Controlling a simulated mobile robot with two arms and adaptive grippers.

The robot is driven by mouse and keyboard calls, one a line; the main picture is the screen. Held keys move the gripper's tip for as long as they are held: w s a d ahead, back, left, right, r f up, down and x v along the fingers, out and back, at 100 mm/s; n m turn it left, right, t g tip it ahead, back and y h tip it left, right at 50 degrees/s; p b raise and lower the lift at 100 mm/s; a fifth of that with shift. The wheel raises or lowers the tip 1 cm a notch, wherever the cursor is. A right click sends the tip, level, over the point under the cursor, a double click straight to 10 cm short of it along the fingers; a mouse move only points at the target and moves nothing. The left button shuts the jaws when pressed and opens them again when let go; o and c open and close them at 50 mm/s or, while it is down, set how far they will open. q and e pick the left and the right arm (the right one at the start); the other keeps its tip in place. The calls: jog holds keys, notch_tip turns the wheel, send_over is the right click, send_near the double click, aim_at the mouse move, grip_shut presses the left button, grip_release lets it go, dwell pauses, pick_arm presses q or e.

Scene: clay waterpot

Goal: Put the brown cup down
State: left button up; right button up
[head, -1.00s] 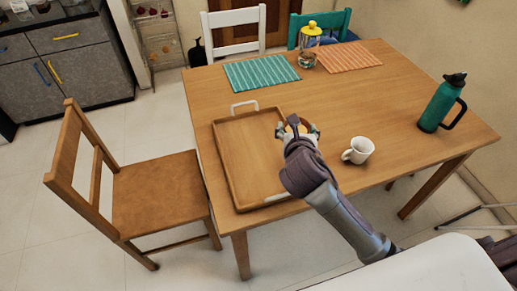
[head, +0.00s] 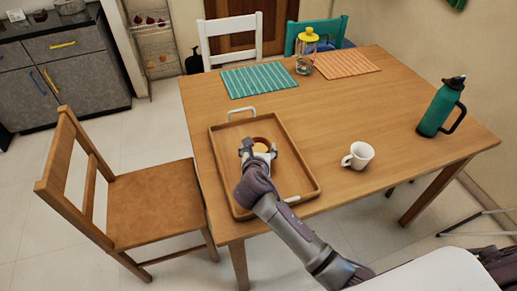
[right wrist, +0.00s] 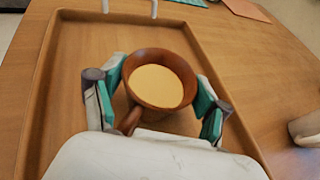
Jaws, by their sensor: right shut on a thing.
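The brown cup (right wrist: 156,80) is round, with a tan inside and a handle pointing toward my palm in the right wrist view. In the head view the cup (head: 262,143) is partly hidden by my right gripper (head: 259,150). My right gripper, also in the right wrist view (right wrist: 157,98), has its teal-padded fingers on both sides of the cup and is shut on it. The cup is upright over the wooden tray (head: 229,178); I cannot tell whether its base touches the tray. My left gripper is not in view.
A white mug (head: 358,156) stands right of the tray. A green bottle (head: 440,108) is near the table's right edge. A yellow-lidded jar (head: 306,52) stands between a teal mat (head: 260,79) and an orange mat (head: 346,62). The middle of the table is clear.

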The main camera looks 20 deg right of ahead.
jog(key=o, duration=1.3)
jog(key=shift+c, duration=0.2)
jog(key=shift+r, duration=0.1)
jog(key=p+v, duration=0.1)
jog(key=v, duration=1.1)
